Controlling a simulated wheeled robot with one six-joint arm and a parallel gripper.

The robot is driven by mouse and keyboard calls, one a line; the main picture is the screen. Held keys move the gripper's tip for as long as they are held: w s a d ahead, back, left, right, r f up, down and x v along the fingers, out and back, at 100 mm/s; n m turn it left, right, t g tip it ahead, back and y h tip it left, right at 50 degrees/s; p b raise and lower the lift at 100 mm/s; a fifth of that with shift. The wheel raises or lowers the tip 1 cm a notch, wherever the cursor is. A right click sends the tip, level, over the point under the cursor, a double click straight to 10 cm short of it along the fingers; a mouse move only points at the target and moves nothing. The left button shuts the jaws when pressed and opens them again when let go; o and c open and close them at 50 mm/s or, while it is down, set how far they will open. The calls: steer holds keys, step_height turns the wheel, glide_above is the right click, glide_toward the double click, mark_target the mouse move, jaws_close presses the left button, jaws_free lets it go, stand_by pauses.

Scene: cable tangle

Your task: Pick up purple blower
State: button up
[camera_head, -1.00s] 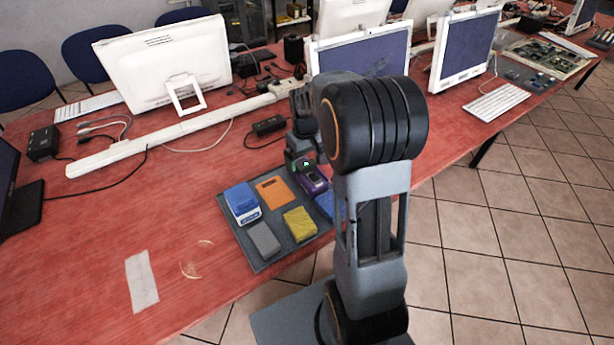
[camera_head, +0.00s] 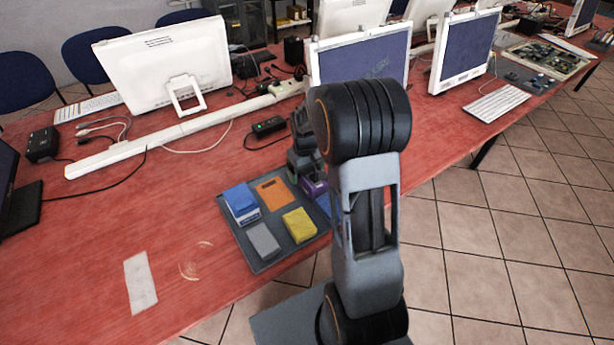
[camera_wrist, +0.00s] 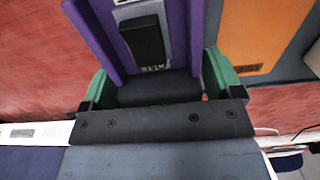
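The purple blower (camera_head: 313,187) lies at the far right part of a dark grey tray (camera_head: 265,262) on the red table, and my arm hides much of it. In the wrist view the purple blower (camera_wrist: 187,25) fills the top middle, with a black block on its face. My gripper (camera_wrist: 157,68) has its green fingers spread wide, one toward each side of the blower. I cannot tell whether they touch it. In the head view my gripper (camera_head: 305,163) is just above the blower, partly hidden by my arm.
Next to the blower on the tray are an orange box (camera_head: 273,192), a blue box (camera_head: 241,203), a yellow box (camera_head: 299,225) and a grey box (camera_head: 263,241). A black adapter (camera_head: 268,126) and a monitor (camera_head: 358,60) stand behind. The table's left front is mostly clear.

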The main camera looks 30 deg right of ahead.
steer(key=c, duration=0.9)
steer(key=shift+r, duration=0.45)
step_height(320, 180, up, 2)
steer(key=shift+r, duration=0.1)
steer(key=s+r, duration=0.1)
steer(key=r, duration=0.1)
steer(key=s+r, duration=0.2)
steer(key=s+r+p, duration=0.1)
steer(key=r, duration=0.1)
steer(key=shift+s+d, duration=0.25)
steer(key=shift+s, duration=0.15)
steer(key=s+r, duration=0.1)
steer(key=s, duration=0.2)
steer(key=s+r, duration=0.1)
steer(key=s, duration=0.2)
steer(key=s+d+r, duration=0.1)
steer(key=s+r, duration=0.1)
steer(key=s, duration=0.1)
steer(key=shift+s, duration=0.1)
